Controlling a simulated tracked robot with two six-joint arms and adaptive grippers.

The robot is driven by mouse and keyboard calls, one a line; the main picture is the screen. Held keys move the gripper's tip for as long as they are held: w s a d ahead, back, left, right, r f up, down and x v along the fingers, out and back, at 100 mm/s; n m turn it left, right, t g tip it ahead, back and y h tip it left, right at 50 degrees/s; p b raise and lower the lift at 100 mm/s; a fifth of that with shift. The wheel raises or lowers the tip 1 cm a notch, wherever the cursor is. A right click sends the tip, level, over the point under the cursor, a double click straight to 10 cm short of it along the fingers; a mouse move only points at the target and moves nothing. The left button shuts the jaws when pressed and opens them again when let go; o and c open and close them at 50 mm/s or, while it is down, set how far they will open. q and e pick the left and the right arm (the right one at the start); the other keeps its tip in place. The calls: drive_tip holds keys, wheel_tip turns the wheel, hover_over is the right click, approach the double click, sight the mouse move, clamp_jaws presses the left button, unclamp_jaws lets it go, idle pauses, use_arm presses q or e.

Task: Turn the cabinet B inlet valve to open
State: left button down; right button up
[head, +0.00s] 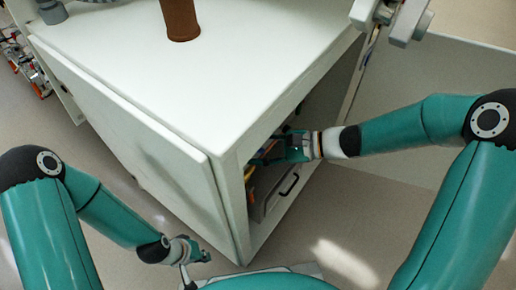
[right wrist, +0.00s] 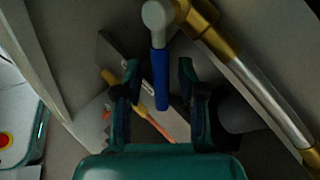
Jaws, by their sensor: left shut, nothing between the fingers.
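In the right wrist view, a valve with a blue lever handle (right wrist: 161,80) hangs from a grey hub (right wrist: 155,15) beside a brass and silver pipe (right wrist: 255,85). My right gripper (right wrist: 159,75) is open, with one finger on each side of the blue handle and a gap on both sides. In the head view my right gripper (head: 275,150) reaches into the open side of the white cabinet (head: 190,75), and the valve is hidden there. My left gripper (head: 197,256) is shut and empty, low in front of the cabinet. I cannot read a cabinet label.
A brown cylinder (head: 181,18) stands on the cabinet top. A drawer-like grey box with a black handle (head: 288,186) sits low inside the opening. A pale panel (head: 430,110) stands at the right. Floor (head: 350,235) is clear in front.

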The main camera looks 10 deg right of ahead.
drive_tip(key=shift+d, duration=0.1)
drive_tip(key=v, duration=1.1)
drive_tip(key=shift+d, duration=0.35)
drive_tip(key=shift+s+r, duration=0.1)
drive_tip(key=shift+s, duration=0.05)
